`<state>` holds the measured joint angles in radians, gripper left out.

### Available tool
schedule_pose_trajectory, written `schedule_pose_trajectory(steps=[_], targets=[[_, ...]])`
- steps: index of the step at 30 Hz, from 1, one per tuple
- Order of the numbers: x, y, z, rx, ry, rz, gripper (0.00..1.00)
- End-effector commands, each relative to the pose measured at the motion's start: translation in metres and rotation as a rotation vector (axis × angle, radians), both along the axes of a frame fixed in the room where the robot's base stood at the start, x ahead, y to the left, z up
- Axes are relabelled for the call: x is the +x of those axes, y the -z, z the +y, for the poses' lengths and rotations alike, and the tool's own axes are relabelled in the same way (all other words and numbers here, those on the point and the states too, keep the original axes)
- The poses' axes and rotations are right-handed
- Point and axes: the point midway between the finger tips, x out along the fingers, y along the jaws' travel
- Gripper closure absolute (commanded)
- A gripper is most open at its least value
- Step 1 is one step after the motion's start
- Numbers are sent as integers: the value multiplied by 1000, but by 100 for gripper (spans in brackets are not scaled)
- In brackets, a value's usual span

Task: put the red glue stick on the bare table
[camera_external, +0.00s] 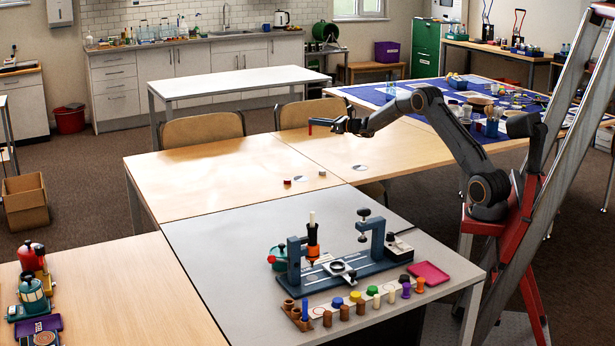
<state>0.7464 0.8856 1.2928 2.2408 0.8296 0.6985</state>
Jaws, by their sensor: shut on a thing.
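The red glue stick (310,129) is a small, thin red upright shape at the tip of my gripper (316,122). My gripper reaches left over the light wooden table (220,188) and is shut on the glue stick. The glue stick is in the air above the far part of the tables, apart from the surface. The fingers are small here, and they hide part of the stick.
A small red piece (287,181), another small piece (322,174) and pale discs (360,167) lie on the wooden tables. Much wood is clear. A blue fixture (350,272) and several coloured pegs stand on the grey table (225,250). Chairs (203,130) stand behind.

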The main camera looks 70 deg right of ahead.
Motion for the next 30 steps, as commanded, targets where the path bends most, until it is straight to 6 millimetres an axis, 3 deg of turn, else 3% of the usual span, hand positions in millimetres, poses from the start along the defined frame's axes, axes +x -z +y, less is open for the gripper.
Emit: schedule_pose_trajectory(steps=[22,30], targets=[[-2,94,-5,1,13,-4,100],[-2,99,-5,-1,12,-8,100]])
